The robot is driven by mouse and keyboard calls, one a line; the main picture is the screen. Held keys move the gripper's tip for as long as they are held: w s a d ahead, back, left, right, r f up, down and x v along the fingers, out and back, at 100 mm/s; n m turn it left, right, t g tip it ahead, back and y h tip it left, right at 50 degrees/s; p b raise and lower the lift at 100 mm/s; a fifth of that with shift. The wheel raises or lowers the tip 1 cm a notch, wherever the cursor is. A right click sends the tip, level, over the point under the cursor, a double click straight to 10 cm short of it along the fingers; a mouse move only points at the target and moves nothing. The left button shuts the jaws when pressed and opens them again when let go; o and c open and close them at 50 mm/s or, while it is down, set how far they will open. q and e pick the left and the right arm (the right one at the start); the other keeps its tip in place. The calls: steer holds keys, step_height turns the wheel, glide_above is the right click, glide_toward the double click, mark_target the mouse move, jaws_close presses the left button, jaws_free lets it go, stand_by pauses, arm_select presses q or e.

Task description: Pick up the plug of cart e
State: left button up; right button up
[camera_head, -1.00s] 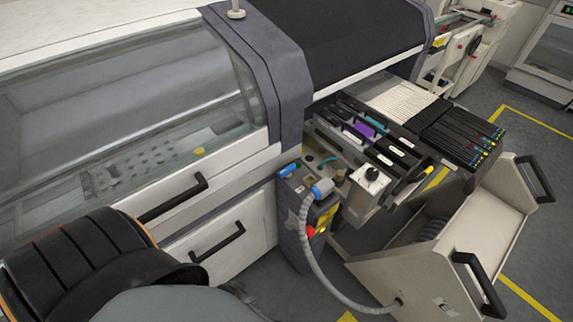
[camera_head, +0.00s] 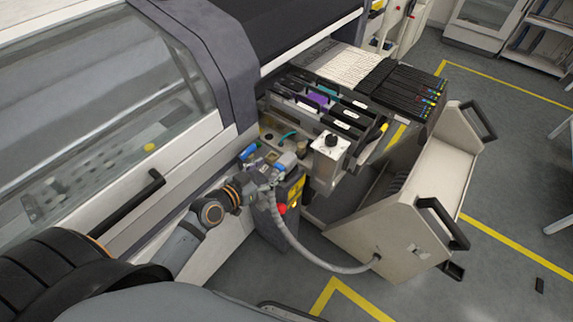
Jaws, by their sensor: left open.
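The plug (camera_head: 287,161) is grey-blue and sits at the top of the dark socket post (camera_head: 291,190) beside the machine. Its grey corrugated cable (camera_head: 291,236) hangs from it and runs to the beige feeder cart (camera_head: 395,225). My left arm comes in from the lower left. My left gripper (camera_head: 272,172) is open at the plug and the upper end of the cable. It partly covers both, and I cannot tell whether its fingers touch the plug. My right gripper is not in view.
A red button (camera_head: 281,209) is on the post just below the gripper. The white machine front with a black handle (camera_head: 130,203) runs along the left.

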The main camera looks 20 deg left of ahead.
mark_target(287, 158)
arm_select(q)
steer(key=x, duration=0.5)
steer(key=shift+w+f, duration=0.2)
steer(key=shift+w+d+f+p, duration=0.1)
steer(key=shift+w+d+f, duration=0.15)
steer(key=shift+w+f, duration=0.35)
steer(key=shift+w+d+f+p, duration=0.2)
steer(key=shift+w+f, duration=0.1)
steer(key=shift+w, duration=0.6)
steer(key=shift+w+d+f+p, duration=0.1)
steer(key=shift+w+d+f, duration=0.15)
steer(key=shift+w+f, duration=0.4)
steer(key=shift+r, duration=0.2)
steer(key=shift+c, duration=1.7)
jaws_close()
